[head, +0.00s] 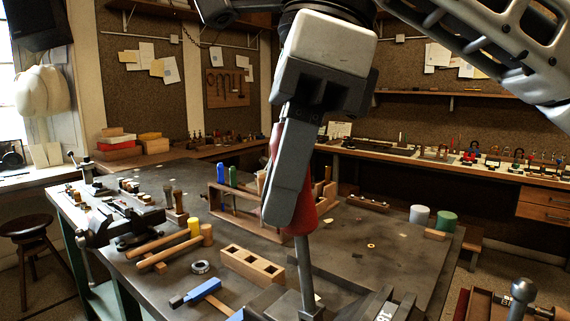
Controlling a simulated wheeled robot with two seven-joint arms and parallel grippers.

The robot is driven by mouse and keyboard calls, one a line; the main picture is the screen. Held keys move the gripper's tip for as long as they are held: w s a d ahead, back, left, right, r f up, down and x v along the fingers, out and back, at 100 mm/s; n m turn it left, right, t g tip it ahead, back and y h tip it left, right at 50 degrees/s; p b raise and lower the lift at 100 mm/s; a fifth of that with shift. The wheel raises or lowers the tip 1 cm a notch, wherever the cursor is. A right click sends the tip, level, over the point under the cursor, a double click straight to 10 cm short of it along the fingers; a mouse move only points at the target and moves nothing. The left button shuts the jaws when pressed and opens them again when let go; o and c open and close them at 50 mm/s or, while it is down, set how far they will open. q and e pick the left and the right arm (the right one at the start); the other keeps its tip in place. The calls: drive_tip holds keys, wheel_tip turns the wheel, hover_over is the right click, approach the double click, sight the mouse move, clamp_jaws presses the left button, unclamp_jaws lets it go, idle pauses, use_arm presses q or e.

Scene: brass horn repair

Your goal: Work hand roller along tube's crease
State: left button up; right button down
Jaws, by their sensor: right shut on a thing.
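My right gripper (284,205) hangs down in the middle of the head view, above the workbench. It is shut on the red handle (304,219) of a tool that looks like the hand roller. The tool's grey metal shaft (305,268) points down, nearly upright, to a small metal end (311,309) at the bottom edge of the picture. I cannot tell whether that end touches anything. I cannot make out the tube or its crease. My left gripper is not in view.
The dark workbench (395,243) holds a wooden tool rack (228,204), a wooden block with square holes (252,266), mallets, a blue-ended tool (202,291) and a vise (128,226). White (419,215) and green (445,221) cylinders stand far right. The bench's right-middle area is mostly clear.

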sight(295, 235)
drive_tip(key=shift+s, duration=0.4)
drive_tip(key=f+b, duration=0.4)
drive_tip(key=shift+s+d+f, duration=0.1)
drive_tip(key=shift+d+f, duration=0.1)
drive_tip(key=shift+f, duration=0.2)
drive_tip(key=shift+d+f+b, duration=0.1)
drive_tip(key=shift+f+b, duration=0.3)
drive_tip(key=shift+b, duration=0.05)
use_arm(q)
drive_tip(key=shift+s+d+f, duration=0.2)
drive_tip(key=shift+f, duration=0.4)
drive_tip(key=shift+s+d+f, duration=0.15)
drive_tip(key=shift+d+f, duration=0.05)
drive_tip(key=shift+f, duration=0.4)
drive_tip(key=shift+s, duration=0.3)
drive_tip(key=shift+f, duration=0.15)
use_arm(e)
drive_tip(key=shift+s, duration=0.1)
